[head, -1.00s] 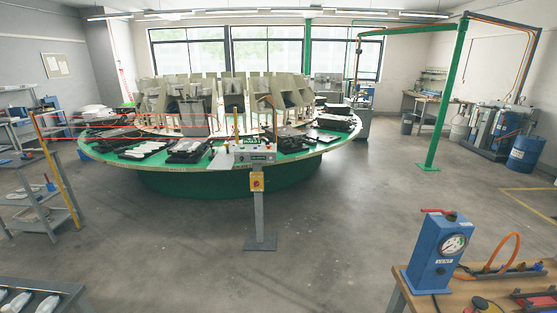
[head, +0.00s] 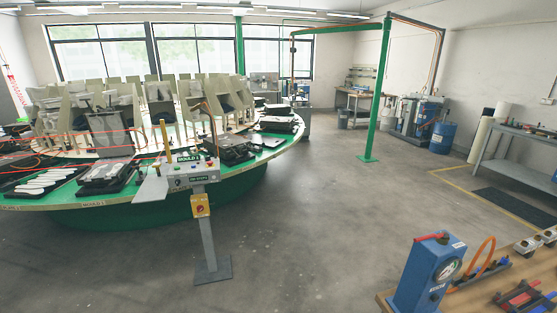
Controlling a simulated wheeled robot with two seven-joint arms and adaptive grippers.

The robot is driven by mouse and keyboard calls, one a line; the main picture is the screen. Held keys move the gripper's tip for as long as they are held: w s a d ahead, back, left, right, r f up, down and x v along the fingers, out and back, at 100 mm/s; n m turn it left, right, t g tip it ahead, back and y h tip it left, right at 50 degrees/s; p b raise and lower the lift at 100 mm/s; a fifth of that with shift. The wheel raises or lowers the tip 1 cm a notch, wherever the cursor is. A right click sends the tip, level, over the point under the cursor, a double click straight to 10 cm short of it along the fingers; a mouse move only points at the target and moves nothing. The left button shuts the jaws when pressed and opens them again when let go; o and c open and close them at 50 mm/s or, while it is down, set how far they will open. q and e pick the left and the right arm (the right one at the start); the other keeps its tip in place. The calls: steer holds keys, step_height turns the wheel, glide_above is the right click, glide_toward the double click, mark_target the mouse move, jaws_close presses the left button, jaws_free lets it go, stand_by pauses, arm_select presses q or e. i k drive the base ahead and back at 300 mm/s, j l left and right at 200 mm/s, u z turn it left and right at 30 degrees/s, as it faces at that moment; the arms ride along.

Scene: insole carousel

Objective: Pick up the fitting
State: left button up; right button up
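I cannot pick out the fitting for certain. A wooden bench (head: 385,298) at the lower right carries a blue box with a round gauge and red lever (head: 428,275). An orange hose (head: 487,250) arches beside the box, near a dark strip with blue and orange parts (head: 484,273). Small grey parts (head: 528,246) lie at the bench's right edge, too small to identify. Neither of my grippers is in view.
A large green carousel (head: 160,208) with moulds fills the left. A control post (head: 207,240) stands before it. A green frame post (head: 377,95), a blue drum (head: 444,138) and a grey side table (head: 500,145) stand farther back. The middle floor is clear.

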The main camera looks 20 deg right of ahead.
mark_target(492, 266)
steer(key=i+z, duration=0.3)
steer(key=i+j+z, duration=0.3)
steer(key=i, duration=0.2)
steer(key=i+z, duration=0.25)
steer(key=z, duration=0.2)
steer(key=i+j+z, duration=0.15)
steer(key=z, duration=0.3)
steer(key=i+j+z, duration=0.25)
steer(key=z, duration=0.2)
steer(key=i+j+z, duration=0.2)
steer(key=z, duration=0.25)
steer(key=i+j+z, duration=0.15)
steer(key=z, duration=0.3)
steer(key=i+j+z, duration=0.1)
steer(key=j+z, duration=0.35)
steer(key=i+j+z, duration=0.1)
steer(key=z, duration=0.35)
steer(key=j+z, duration=1.45)
steer(key=j, duration=0.2)
steer(key=k+j+z, duration=0.15)
steer(key=j, duration=0.15)
steer(key=i, duration=0.05)
